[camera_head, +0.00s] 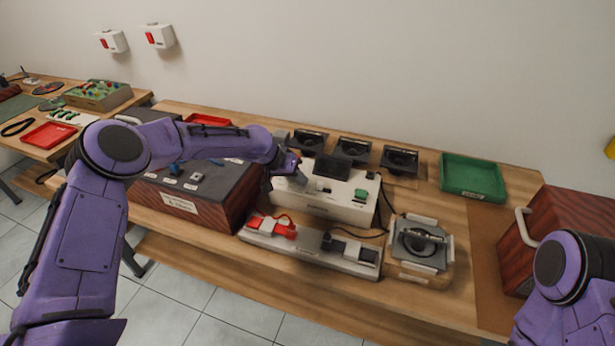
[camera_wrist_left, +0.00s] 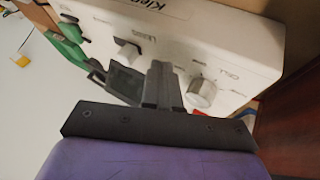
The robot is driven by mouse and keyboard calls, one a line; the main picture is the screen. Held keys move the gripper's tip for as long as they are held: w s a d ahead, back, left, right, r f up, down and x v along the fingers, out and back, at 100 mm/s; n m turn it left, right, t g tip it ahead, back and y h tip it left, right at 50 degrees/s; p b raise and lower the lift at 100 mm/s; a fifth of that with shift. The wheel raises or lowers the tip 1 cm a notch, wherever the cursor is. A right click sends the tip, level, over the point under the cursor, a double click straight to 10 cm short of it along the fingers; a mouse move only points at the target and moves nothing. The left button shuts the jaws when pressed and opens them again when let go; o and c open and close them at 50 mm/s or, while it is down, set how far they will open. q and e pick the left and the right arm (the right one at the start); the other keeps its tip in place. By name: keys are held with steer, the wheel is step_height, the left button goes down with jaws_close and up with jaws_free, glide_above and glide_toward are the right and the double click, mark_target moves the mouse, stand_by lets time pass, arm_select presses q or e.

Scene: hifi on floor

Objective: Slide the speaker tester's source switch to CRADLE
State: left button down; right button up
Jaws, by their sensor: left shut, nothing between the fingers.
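The white speaker tester (camera_head: 345,210) stands in the middle of the bench, with a dark screen and a green button on top. My left gripper (camera_head: 291,177) is shut and empty at the tester's left end, partly hiding it. In the left wrist view the shut fingers (camera_wrist_left: 162,84) are over the white panel (camera_wrist_left: 245,60), between a light switch cap (camera_wrist_left: 128,48) in a dark slot and a round white knob (camera_wrist_left: 203,92). A word like LEADS is beside the switch cap; other lettering is too blurred to read. Contact with the panel cannot be told. My right gripper is out of view.
Red (camera_head: 284,230) and black (camera_head: 346,245) clips lie on a pale strip in front. A speaker sits in a cradle (camera_head: 408,276) at right. Several black speakers stand behind; a green tray (camera_head: 475,194) is at back right. A dark-topped red box (camera_head: 200,215) is left.

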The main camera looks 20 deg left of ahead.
mark_target(320, 186)
arm_select(q)
steer(key=d, duration=0.2)
steer(key=shift+w+d+p, duration=0.1)
steer(key=shift+d+p, duration=0.2)
steer(key=shift+p, duration=0.05)
